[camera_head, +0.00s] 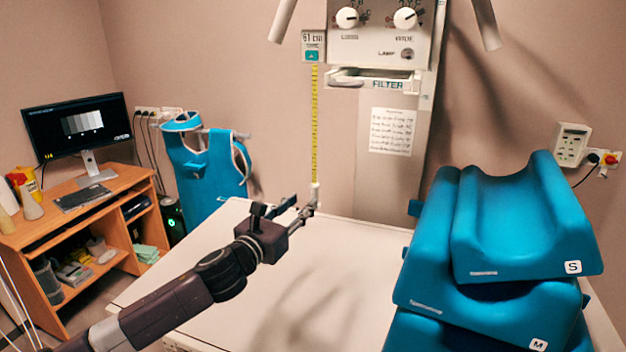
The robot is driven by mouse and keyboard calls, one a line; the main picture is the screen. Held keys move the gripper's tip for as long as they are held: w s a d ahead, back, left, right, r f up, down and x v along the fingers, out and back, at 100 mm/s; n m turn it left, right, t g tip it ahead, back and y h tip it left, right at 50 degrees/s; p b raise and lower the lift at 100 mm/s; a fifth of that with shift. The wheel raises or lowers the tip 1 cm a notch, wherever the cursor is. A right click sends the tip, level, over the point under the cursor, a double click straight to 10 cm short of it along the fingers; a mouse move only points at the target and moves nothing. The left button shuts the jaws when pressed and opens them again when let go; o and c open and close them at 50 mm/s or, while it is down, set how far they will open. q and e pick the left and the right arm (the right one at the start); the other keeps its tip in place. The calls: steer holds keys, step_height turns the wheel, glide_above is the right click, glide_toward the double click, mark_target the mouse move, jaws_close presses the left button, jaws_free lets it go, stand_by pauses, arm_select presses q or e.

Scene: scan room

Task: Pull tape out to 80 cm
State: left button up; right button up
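The yellow tape (314,125) hangs straight down from a small box with a display (313,46) beside the machine head. The display appears to read 61 cm. The tape's pale end piece (316,191) is just above the table. My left gripper (311,203) reaches in from the lower left and its fingertips are at this end piece. It appears shut on it, though the fingers partly hide the contact. My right gripper is not in view.
The pale table (240,255) is largely clear under my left arm. Blue cushions (500,240) are stacked on its right. The machine head (380,40) with knobs is at the back. A desk with a monitor (80,128) and a blue apron (208,170) stand left.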

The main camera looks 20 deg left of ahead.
mark_target(313, 193)
arm_select(q)
steer(key=shift+w+d+r, duration=0.1)
steer(key=shift+w, duration=0.3)
steer(key=w+p, duration=0.1)
steer(key=w, duration=0.1)
steer(key=w+d+p, duration=0.1)
steer(key=w, duration=0.2)
steer(key=shift+w, duration=0.15)
steer(key=shift+w+d, duration=0.15)
steer(key=shift+w, duration=0.4)
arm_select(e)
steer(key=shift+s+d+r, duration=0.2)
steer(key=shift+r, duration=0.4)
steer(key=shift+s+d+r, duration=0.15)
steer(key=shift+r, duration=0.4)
arm_select(q)
jaws_close()
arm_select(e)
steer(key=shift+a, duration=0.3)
